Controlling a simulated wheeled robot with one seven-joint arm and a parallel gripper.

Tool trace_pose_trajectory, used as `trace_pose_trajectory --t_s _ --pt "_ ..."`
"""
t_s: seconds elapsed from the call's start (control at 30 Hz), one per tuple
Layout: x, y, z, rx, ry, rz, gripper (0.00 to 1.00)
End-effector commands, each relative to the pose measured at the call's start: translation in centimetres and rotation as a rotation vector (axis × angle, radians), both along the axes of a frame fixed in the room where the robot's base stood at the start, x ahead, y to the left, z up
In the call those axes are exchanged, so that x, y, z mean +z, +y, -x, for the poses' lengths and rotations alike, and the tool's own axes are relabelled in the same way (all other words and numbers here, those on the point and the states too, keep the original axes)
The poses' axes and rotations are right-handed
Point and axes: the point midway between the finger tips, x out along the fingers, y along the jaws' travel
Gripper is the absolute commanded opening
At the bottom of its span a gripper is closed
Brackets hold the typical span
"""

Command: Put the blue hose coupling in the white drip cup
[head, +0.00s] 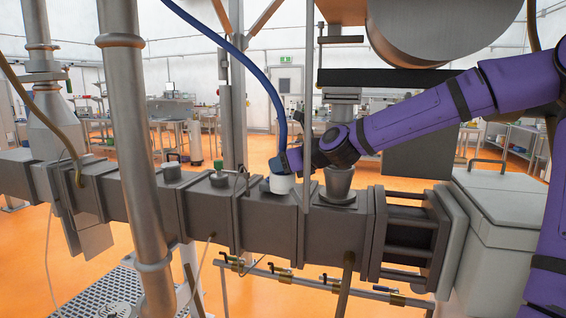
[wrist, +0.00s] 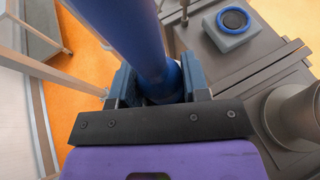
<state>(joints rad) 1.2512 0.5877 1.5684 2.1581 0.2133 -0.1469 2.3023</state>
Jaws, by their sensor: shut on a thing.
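My gripper (head: 283,163) is shut on the blue hose coupling (wrist: 160,85), which sits between the two jaws in the wrist view. A blue hose (head: 258,75) runs from it up and to the left in the head view. The white drip cup (head: 282,184) stands on top of the grey machine barrel, directly below my gripper in the head view. The lower end of the coupling is hidden by the jaws, so I cannot tell whether it is inside the cup. In the wrist view the cup is not clearly visible.
The grey barrel (head: 265,222) runs across the head view. A metal funnel (head: 338,182) stands right of the cup and a green-topped fitting (head: 218,167) stands to its left. A thick steel pipe (head: 140,160) stands in front. The wrist view shows a block with a blue ring (wrist: 233,20).

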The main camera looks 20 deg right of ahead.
Motion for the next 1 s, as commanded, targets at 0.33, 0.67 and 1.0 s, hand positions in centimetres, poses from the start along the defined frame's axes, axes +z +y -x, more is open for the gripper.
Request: trace_pose_trajectory --t_s 0.33,0.67,1.0 --pt "-1.1 -0.1 0.3 0.005 0.017 0.004 0.62" --pt "0.5 -0.7 0.9 0.0 0.017 0.003 0.68" --pt "2.2 -2.3 3.6 -0.002 0.01 0.002 0.68"
